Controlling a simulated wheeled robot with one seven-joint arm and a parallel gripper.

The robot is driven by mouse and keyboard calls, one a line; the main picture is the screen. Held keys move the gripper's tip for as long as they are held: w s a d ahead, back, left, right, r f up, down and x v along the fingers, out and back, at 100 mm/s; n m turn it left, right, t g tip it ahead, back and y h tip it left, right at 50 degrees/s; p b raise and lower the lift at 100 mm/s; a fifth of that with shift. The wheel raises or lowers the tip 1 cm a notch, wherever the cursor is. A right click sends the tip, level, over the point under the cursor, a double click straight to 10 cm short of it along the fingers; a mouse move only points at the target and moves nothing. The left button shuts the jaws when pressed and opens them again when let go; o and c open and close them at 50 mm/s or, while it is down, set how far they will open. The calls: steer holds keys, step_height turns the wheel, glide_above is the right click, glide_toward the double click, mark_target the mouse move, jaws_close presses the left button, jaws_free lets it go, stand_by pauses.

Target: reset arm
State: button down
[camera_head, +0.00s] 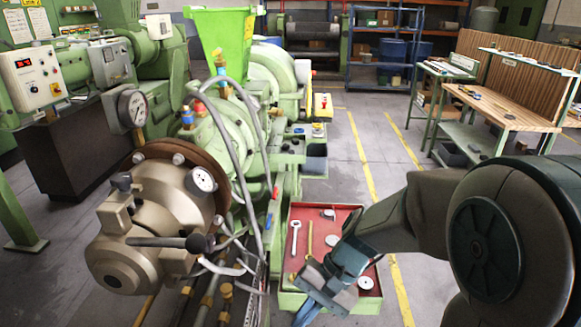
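My arm (410,215) reaches in from the right side of the head view and bends down to the left. My gripper (308,312) is at its end, low in the middle of the picture, over the near part of a red-topped tray (279,250). Its fingers point down and are partly cut off by the bottom edge, so I cannot see whether they are open or hold anything. A wrench (295,236), a brass-coloured tool (309,238) and several small round parts (366,283) lie on the tray.
A green extruder with a brown metal head (150,225) and a gauge (131,108) stands left of the tray, with hoses (243,150) close by. A wooden workbench (505,108) stands at the right. Open floor (375,135) lies between.

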steer(key=s+d+r+n+t+h, duration=0.2)
steer(key=d+r+t+h, duration=0.1)
steer(key=d, duration=0.3)
steer(key=s+d+r+n+t+h, duration=0.2)
steer(key=d+r+t+h, duration=0.1)
steer(key=d, duration=0.3)
steer(key=shift+d+r, duration=0.3)
steer(key=shift+r, duration=0.2)
stand_by(0.6)
